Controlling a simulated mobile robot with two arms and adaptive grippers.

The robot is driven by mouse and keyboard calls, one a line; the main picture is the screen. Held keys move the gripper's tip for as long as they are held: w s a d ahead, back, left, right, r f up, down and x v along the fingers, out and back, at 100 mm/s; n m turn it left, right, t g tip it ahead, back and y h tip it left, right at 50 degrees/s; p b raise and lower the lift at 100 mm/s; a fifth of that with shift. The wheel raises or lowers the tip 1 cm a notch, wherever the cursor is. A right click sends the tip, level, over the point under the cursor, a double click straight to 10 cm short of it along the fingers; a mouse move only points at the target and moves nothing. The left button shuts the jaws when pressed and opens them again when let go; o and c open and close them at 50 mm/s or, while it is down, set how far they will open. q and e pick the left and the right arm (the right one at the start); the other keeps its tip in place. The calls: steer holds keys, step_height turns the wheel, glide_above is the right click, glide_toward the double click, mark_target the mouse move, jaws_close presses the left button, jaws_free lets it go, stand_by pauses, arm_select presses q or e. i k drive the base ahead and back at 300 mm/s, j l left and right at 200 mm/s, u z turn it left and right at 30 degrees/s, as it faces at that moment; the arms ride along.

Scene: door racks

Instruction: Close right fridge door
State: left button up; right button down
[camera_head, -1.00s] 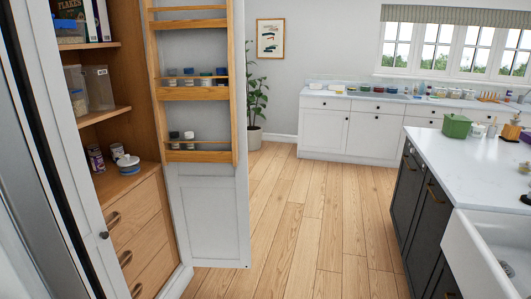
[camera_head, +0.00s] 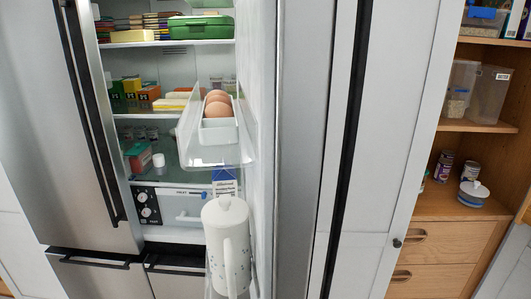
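The right fridge door (camera_head: 297,170) stands open, seen nearly edge-on in the middle of the head view. Its inner side faces left and carries a clear bin (camera_head: 218,158) with brown eggs in a white tray, and a white jug (camera_head: 226,240) lower down. The lit fridge interior (camera_head: 180,65) shows to the left of the door. The left fridge door (camera_head: 50,130) is steel with a long black handle (camera_head: 95,120) and looks shut. Neither of my grippers is in view.
Fridge shelves hold a green box (camera_head: 200,27), small cartons and jars. Black-handled drawers (camera_head: 95,272) sit below. To the right, past a white panel (camera_head: 390,150), an open wooden cupboard (camera_head: 480,128) holds containers, cans and drawers.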

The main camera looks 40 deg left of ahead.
mark_target(284, 49)
steer(key=i+l+u, duration=0.15)
steer(key=u, duration=0.3)
steer(key=i+l+u, duration=0.15)
steer(key=u, duration=0.25)
steer(key=i+l+u, duration=0.1)
steer(key=l+u, duration=0.15)
steer(key=u, duration=0.2)
steer(key=i+l+u, duration=0.1)
steer(key=l+u, duration=0.45)
steer(key=u, duration=0.3)
